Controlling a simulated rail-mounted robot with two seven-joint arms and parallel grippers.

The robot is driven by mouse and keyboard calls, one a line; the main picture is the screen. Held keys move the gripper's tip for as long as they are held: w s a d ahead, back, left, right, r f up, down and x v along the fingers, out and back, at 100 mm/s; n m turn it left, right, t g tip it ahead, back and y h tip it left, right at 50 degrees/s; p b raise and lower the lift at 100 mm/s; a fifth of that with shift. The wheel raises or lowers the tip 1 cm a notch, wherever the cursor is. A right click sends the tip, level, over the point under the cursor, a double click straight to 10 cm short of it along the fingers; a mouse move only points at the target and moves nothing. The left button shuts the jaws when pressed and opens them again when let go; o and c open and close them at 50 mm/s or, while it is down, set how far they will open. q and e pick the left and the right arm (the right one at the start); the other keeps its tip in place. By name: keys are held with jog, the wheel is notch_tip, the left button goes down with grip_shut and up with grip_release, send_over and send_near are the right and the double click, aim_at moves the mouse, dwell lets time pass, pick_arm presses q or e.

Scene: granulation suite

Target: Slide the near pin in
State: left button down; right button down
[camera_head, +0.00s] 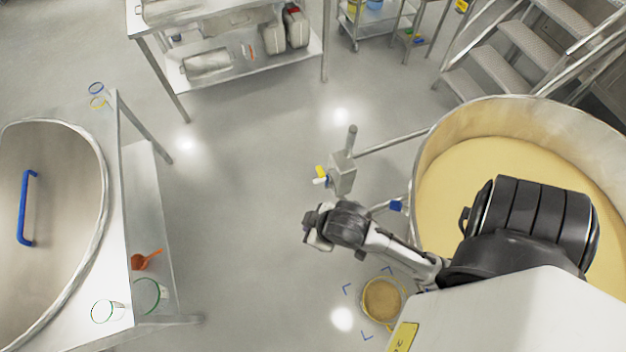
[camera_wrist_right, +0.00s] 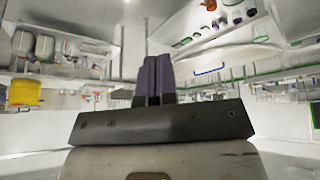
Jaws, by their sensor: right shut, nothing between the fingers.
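In the head view a grey metal block with an upright post (camera_head: 342,175) stands on a bar left of the large bowl. A small yellow-and-white piece (camera_head: 321,176) is at its left side. A blue piece (camera_head: 397,206) sits near the bowl's wall, on a lower bar partly hidden by my arm. I cannot tell which of these is the near pin. My right gripper (camera_head: 314,232) is just below and left of the block, apart from it in the picture. In the right wrist view its dark fingers (camera_wrist_right: 153,80) are together and empty. My left gripper is not in view.
The bowl (camera_head: 432,150) of yellowish material fills the right side. A round container (camera_head: 381,300) stands on the floor inside blue corner marks. A steel table (camera_head: 120,225) with a blue-handled lid is at left. Steps (camera_head: 500,75) are at upper right. Middle floor is clear.

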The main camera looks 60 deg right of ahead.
jog(key=w+d+f+m+t+h+b, duration=0.1)
jog(key=w+d+f+m+t+b, duration=0.4)
jog(key=w+b, duration=1.05)
jog(key=w+d+f+m+t+b, duration=0.3)
jog(key=w+f+m+t+b, duration=0.3)
jog(key=w+b, duration=1)
jog(key=w+d+f+m+t+h+b, duration=0.1)
jog(key=w+d+f+m+t+b, duration=0.45)
jog(key=w+b, duration=1.05)
notch_tip(320, 180, down, 7)
jog(key=d+m+g+h+b, duration=0.2)
jog(key=d+m+g+h, duration=0.1)
jog(key=m+h, duration=0.6)
jog(key=n+g+h, duration=0.4)
jog(key=n+g, duration=2.6)
jog(key=n, duration=0.4)
send_near(318, 173)
jog(key=x, duration=0.3)
jog(key=b+x, duration=0.1)
jog(key=x, duration=0.1)
jog(key=shift+d+f, duration=0.25)
jog(key=shift+f, duration=0.1)
jog(key=shift+x, duration=1.05)
